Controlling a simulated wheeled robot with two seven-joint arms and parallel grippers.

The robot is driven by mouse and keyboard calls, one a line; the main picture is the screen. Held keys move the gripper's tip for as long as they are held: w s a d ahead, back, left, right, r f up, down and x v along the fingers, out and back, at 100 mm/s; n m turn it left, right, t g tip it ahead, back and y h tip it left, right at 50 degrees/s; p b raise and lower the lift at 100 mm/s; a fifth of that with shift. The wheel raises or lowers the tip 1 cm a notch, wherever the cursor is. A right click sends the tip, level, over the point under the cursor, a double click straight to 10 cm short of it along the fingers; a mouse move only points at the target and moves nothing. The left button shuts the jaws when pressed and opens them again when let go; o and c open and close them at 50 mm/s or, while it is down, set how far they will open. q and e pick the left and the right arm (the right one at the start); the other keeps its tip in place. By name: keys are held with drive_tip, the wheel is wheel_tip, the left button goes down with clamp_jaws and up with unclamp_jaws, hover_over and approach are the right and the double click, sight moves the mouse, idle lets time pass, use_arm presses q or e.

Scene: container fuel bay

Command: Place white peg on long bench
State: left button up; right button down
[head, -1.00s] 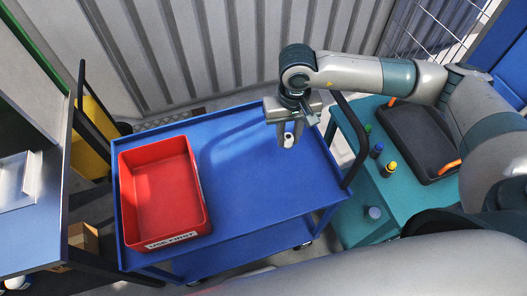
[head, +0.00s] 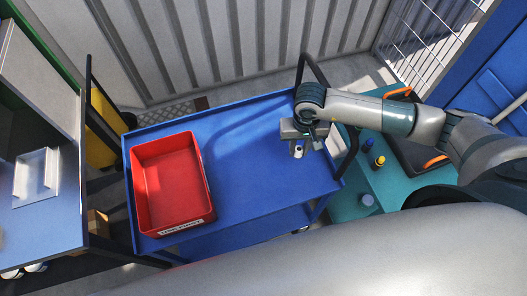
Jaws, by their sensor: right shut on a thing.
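The white peg (head: 298,152) is small and pale with a dark spot at its end. My right gripper (head: 299,144) is shut on it and holds it over the right part of the blue cart (head: 245,165). The jaws hide part of the peg. A long grey-topped bench (head: 40,215) runs along the left edge, apart from the gripper and across the cart from it. My left gripper is not in view.
A red bin (head: 172,187) labelled "USE FIRST" stands on the cart's left half. A teal table (head: 345,205) at right bears several small capped pieces and a black tray (head: 410,155) with orange handles.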

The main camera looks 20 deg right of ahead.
drive_tip(key=shift+a, duration=0.1)
drive_tip(key=b, duration=0.3)
hover_over(261, 169)
wheel_tip(261, 169, down, 7)
drive_tip(key=shift+f+b, duration=0.8)
drive_tip(key=shift+f, duration=1.2)
drive_tip(key=shift+f, duration=0.2)
drive_tip(key=c, duration=1.5)
unclamp_jaws()
drive_tip(key=shift+r, duration=0.1)
drive_tip(key=shift+r, duration=0.1)
